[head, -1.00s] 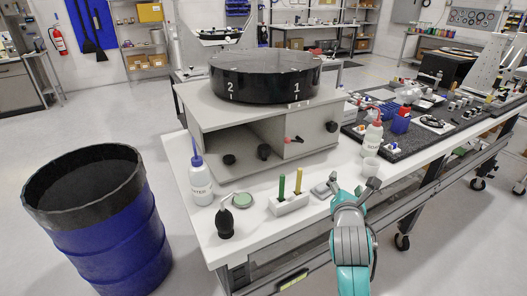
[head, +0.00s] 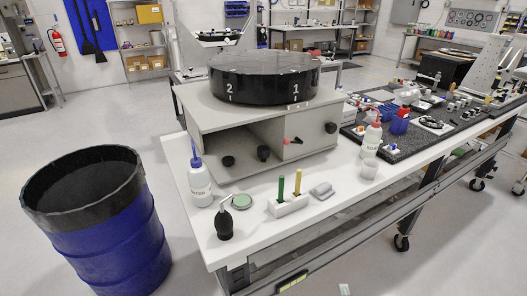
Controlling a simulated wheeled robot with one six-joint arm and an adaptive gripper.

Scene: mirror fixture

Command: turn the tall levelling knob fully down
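The grey fixture box (head: 236,121) stands on the white bench, with a round black drum (head: 265,78) marked 2 and 1 on top. I cannot tell for certain which is the tall levelling knob, nor how far any is turned. My gripper is not in view, and nothing covers the knobs.
In front of the fixture are a white bottle (head: 198,182), a black blower bulb (head: 224,224), a green-lidded tin (head: 242,201), a white block with two pens (head: 289,204) and a small grey item (head: 321,190). A blue drum bin (head: 108,226) stands left of the bench (head: 252,245).

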